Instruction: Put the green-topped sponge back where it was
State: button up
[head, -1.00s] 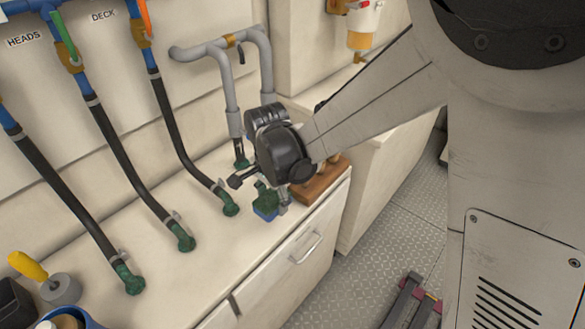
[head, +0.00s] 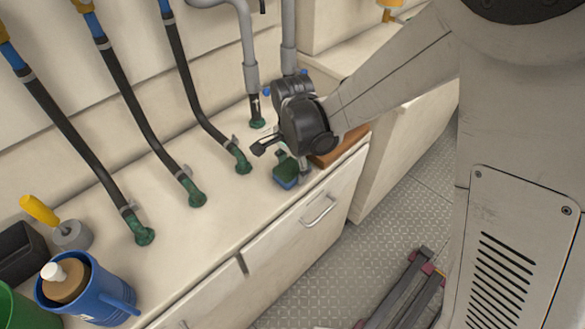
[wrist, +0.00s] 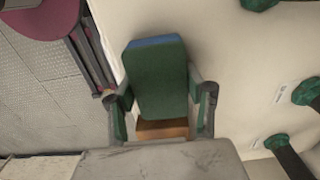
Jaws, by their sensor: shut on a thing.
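The sponge (head: 286,171), green on top and blue below, is at the front edge of the white counter (head: 222,212). My gripper (head: 280,160) is shut on it. In the wrist view the sponge (wrist: 160,85) sits between the two fingers, its green face towards the camera and a blue strip at its far end. I cannot tell whether it touches the counter.
A brown wooden block (head: 340,146) lies right beside the gripper. Black hoses (head: 135,130) with green feet stand to the left. A blue mug (head: 90,290) and a yellow-handled tool (head: 50,217) are at the far left. The counter's front middle is clear.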

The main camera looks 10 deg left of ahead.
aim_at(292, 166)
jog(key=o, duration=1.1)
jog(key=shift+r, duration=0.1)
notch_tip(292, 166, up, 12)
jog(key=p, duration=0.3)
jog(key=s+d+r+n+t+y, duration=0.1)
jog(key=s+d+r+n, duration=0.1)
jog(key=d+r, duration=0.45)
jog(key=s+d+r+n+t, duration=0.1)
jog(key=s+d+r+t, duration=0.15)
jog(key=d, duration=0.65)
jog(key=s+d+n+t, duration=0.1)
jog(key=s+d, duration=0.2)
jog(key=d, duration=0.1)
jog(key=s+d+r+n+t, duration=0.1)
jog(key=s+d, duration=0.2)
jog(key=d, duration=0.2)
jog(key=s+d+n+t+h, duration=0.1)
jog(key=s+d+n, duration=0.1)
jog(key=s+d, duration=0.1)
jog(key=shift+s+d+r+t, duration=0.15)
jog(key=shift+d+r+t, duration=0.05)
jog(key=shift+d, duration=0.25)
jog(key=shift+s+d+r+t, duration=0.15)
jog(key=shift+d, duration=0.3)
